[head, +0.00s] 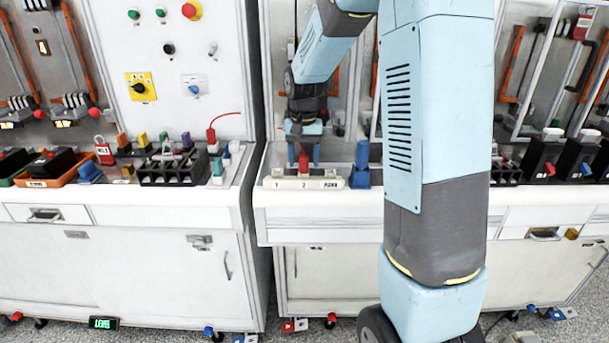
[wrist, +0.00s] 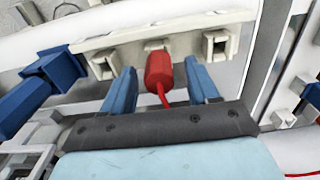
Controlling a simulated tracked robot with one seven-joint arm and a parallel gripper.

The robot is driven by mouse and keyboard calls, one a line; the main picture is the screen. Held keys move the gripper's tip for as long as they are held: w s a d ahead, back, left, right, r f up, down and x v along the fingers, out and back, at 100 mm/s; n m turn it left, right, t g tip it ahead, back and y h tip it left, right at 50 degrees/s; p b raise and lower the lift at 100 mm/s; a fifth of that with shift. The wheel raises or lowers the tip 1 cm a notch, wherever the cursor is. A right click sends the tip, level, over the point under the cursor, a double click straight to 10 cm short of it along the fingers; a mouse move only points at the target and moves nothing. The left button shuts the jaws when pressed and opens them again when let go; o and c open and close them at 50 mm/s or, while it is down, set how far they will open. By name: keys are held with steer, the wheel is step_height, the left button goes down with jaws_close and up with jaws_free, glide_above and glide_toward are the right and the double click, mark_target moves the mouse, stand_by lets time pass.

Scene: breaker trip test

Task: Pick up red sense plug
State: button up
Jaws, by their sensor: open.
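The red sense plug (head: 304,160) stands in the middle of a white socket strip (head: 276,183) on the bench. In the wrist view the red plug (wrist: 159,71) meets the strip (wrist: 120,42) at its middle place, with a red lead running toward my gripper. My gripper (head: 304,156) is open, its blue fingers on either side of the plug. The wrist view shows the fingers of my gripper (wrist: 161,84) with gaps to the plug on both sides. The strip's labels read 1, 2 and a third I cannot read surely.
A blue block-like part (head: 361,165) stands just right of the strip, also in the wrist view (wrist: 52,70). Another row of black units (head: 541,158) is at right.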

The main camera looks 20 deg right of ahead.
steer(key=shift+f, duration=0.45)
jaws_close()
stand_by(0.3)
steer(key=shift+r, duration=0.1)
